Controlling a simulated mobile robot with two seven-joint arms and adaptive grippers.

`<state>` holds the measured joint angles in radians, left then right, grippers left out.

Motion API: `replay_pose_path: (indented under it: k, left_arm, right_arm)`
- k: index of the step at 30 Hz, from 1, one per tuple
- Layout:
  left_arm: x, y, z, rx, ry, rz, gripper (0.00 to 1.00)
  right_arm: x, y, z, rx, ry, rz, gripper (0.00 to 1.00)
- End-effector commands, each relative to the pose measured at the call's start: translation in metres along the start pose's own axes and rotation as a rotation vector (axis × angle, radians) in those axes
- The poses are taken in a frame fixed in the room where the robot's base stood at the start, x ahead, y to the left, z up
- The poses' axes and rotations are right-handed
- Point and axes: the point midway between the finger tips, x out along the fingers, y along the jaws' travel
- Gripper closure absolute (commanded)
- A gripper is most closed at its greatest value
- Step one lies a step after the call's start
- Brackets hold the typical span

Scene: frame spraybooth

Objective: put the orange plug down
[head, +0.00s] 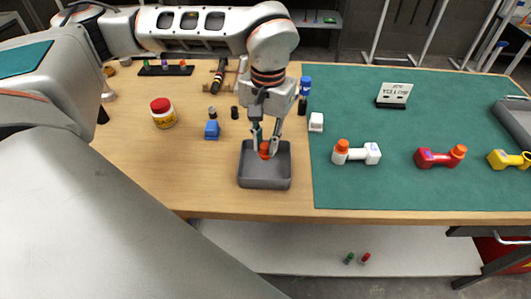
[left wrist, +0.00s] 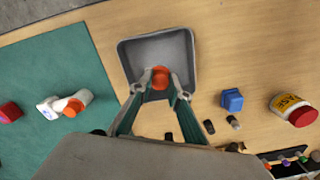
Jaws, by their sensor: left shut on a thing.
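My left gripper (head: 265,150) is shut on the orange plug (head: 264,154), a small round piece held between its fingertips. In the head view the plug shows over the inside of a grey tray (head: 264,185) near the bench's front edge. In the left wrist view the plug (left wrist: 160,77) sits between the two fingertips (left wrist: 160,83), in front of the tray (left wrist: 184,43). I cannot tell whether the plug touches the tray floor. Nothing else shows in the tray. My right gripper is in neither view.
A blue block (head: 212,131) and a red-lidded jar (head: 163,114) stand left of the tray. A green mat (head: 400,190) to the right bears a white fitting with an orange end (head: 358,153), a red fitting (head: 436,158) and a sign (head: 394,94). A white block (head: 316,122) is near its edge.

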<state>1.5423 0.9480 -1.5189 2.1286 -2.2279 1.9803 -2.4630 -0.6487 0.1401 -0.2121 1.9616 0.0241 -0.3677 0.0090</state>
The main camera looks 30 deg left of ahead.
Motion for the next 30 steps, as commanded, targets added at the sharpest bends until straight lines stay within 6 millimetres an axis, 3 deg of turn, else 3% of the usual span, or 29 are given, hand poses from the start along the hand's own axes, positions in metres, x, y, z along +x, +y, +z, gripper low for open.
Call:
replay_pose_path:
  k: [9, 21, 22, 23, 30]
  left_arm:
    - [0.040, 0.001, 0.001, -0.001, -0.004, -0.001, 1.00]
    - [0.044, 0.001, 0.000, 0.000, -0.002, 0.000, 1.00]
    - [0.044, 0.001, 0.000, 0.000, -0.001, 0.000, 0.75]
    - [0.043, 0.001, 0.000, 0.000, -0.001, 0.000, 0.67]
    - [0.043, 0.001, 0.000, 0.000, -0.002, 0.000, 0.66]
  right_arm:
    - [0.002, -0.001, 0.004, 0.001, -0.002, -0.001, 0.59]
    - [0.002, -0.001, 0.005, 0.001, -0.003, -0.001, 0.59]
    - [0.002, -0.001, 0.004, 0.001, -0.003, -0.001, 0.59]
    - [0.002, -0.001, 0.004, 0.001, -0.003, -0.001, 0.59]
    - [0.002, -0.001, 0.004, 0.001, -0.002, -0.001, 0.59]
